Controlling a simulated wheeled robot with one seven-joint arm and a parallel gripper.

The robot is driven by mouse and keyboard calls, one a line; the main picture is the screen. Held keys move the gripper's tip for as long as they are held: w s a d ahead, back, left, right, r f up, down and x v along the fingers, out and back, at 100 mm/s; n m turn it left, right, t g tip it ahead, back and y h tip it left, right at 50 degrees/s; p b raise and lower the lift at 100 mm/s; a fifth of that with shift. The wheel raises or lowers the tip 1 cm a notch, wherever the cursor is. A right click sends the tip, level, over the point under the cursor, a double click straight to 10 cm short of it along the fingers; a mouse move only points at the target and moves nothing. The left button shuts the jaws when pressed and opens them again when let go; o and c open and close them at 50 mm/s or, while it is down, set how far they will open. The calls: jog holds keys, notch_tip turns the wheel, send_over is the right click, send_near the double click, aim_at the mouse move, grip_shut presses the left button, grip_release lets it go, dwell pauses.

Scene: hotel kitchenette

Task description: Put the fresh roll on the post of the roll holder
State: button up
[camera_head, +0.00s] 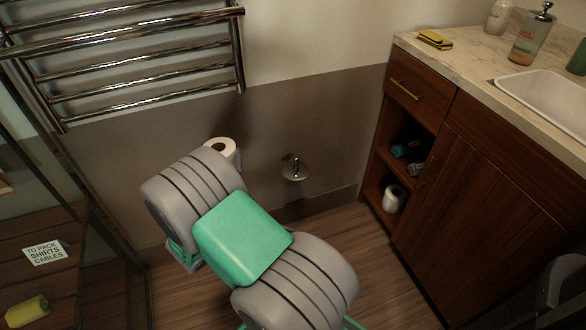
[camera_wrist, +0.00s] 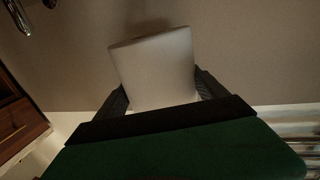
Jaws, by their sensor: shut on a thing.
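The fresh roll, a white paper roll (camera_head: 222,148), shows beyond my arm near the wall in the head view, its round end with the core hole facing up. In the wrist view the white roll (camera_wrist: 155,65) sits between the two dark fingers of my gripper (camera_wrist: 160,86), which is shut on it. The arm hides the gripper in the head view. The chrome roll holder (camera_head: 294,167) is on the grey wall to the right of the roll, apart from it. Part of its metal (camera_wrist: 20,14) shows at the top left of the wrist view.
A chrome towel rack (camera_head: 140,60) hangs on the wall above left. A wooden cabinet (camera_head: 480,190) stands at the right, with another white roll (camera_head: 394,198) on its low shelf. A glass panel (camera_head: 80,210) is at the left. The wall around the holder is clear.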

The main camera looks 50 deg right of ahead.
jog(key=s+d+m+g+h, duration=0.2)
jog(key=s+d, duration=0.2)
jog(key=d, duration=0.8)
jog(key=m+g+h+p, duration=0.1)
jog(key=m+g+h, duration=0.1)
send_over(296, 172)
jog(key=f, duration=0.2)
notch_tip(296, 172, down, 5)
jog(key=shift+w+f+b, duration=0.1)
jog(key=shift+f+b, duration=0.05)
jog(key=shift+b, duration=1.1)
jog(key=shift+f+b, duration=1.05)
jog(key=shift+f, duration=1.2)
jog(key=o, duration=1.3)
jog(key=shift+o, duration=0.2)
jog(key=shift+r, duration=0.1)
